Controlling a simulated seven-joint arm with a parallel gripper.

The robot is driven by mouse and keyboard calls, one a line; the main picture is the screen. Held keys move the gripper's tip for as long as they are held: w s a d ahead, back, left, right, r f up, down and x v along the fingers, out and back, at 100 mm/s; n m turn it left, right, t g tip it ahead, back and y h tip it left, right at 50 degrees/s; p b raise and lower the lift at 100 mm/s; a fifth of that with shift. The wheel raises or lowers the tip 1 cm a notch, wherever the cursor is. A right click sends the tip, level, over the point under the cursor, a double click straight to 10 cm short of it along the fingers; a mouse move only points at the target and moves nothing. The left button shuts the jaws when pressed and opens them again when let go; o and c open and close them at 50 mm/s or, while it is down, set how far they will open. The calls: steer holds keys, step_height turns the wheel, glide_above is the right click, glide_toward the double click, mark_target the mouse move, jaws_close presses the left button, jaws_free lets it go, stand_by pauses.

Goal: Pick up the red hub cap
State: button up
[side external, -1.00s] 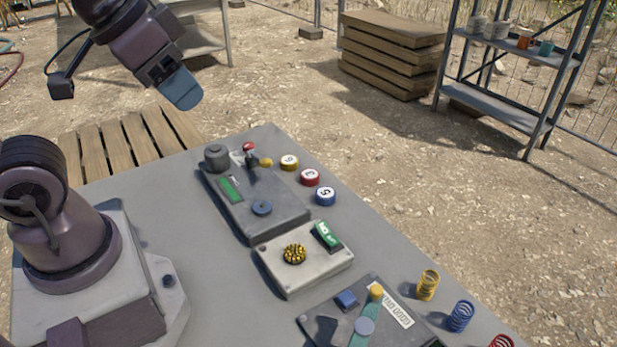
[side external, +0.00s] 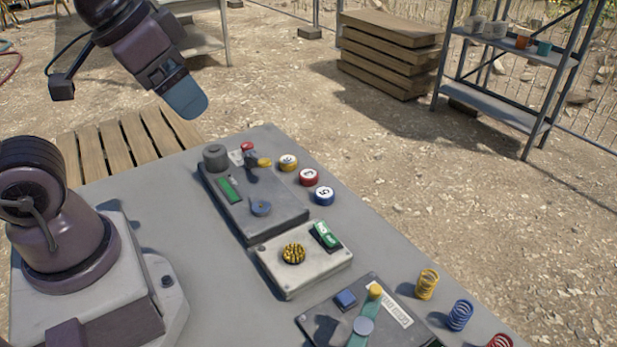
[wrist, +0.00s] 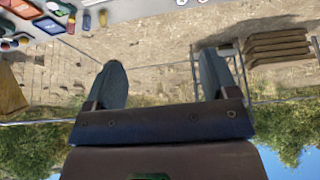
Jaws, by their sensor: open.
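The red hub cap (side external: 309,177) is a short round cap with a pale, marked top. It sits on the grey table between a yellow cap (side external: 288,163) and a blue cap (side external: 323,195). My gripper (side external: 187,98) is high above the far left part of the table, well apart from the cap. In the wrist view its two fingers (wrist: 161,62) are spread wide with nothing between them.
A dark control box (side external: 280,215) with a lever and knobs stands left of the caps. A light box (side external: 295,275) with a green switch is nearer. Several coil springs (side external: 427,285) stand at the right edge. A wooden pallet (side external: 125,142) lies beyond the table.

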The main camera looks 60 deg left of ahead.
steer(key=w+f+g, duration=0.3)
steer(key=w+f, duration=0.1)
steer(key=n+g+y, duration=0.2)
steer(key=n+y, duration=0.3)
steer(key=n, duration=1.2)
glide_toward(309, 173)
steer(key=x, duration=0.3)
steer(key=shift+s+d, duration=0.1)
steer(key=shift+s, duration=0.15)
steer(key=shift+w+x, duration=0.2)
steer(key=shift+x, duration=2.95)
steer(key=shift+h, duration=0.3)
steer(key=shift+r, duration=0.1)
